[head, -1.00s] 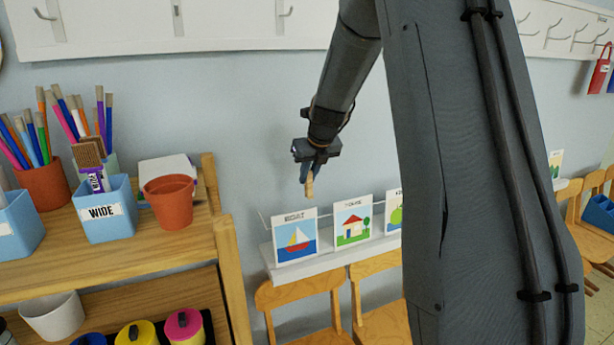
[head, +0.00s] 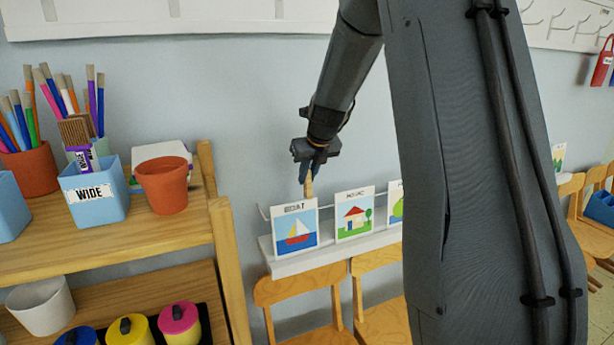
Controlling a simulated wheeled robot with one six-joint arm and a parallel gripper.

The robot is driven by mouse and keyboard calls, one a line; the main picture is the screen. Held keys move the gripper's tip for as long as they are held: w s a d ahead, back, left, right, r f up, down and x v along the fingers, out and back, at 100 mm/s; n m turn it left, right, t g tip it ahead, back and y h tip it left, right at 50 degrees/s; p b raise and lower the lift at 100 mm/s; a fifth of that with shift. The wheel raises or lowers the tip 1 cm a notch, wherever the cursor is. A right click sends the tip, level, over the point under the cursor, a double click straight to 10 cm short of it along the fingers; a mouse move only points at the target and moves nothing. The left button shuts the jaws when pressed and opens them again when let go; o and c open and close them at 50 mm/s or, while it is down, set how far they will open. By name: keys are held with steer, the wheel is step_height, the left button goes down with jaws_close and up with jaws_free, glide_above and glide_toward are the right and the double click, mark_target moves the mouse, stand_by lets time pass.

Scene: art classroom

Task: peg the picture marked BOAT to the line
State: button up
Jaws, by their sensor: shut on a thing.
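The picture marked BOAT (head: 296,230) stands on the white ledge (head: 290,268), leftmost of the cards there. It shows a sailboat on blue water. My gripper (head: 308,180) is shut on a wooden clothes peg (head: 309,188) that points down. The peg's lower end is right at the top edge of the BOAT picture in the head view. I cannot tell whether it touches or grips the card. A thin line (head: 264,212) shows just left of the BOAT picture, by its top edge.
A house picture (head: 354,215) and another card (head: 395,203), partly hidden by my arm, stand to the right. Wooden chairs (head: 300,300) are below the ledge. A wooden shelf (head: 150,240) with pots and brushes stands at the left.

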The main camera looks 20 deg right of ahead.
mark_target(309, 187)
steer(key=shift+s+f+b, duration=0.1)
steer(key=shift+f+b, duration=0.65)
steer(key=shift+f, duration=0.15)
steer(key=shift+s+f, duration=0.2)
steer(key=shift+f, duration=1.25)
steer(key=o, duration=0.9)
steer(key=shift+o, duration=0.4)
steer(key=shift+o, duration=0.8)
steer(key=shift+s+r, duration=0.1)
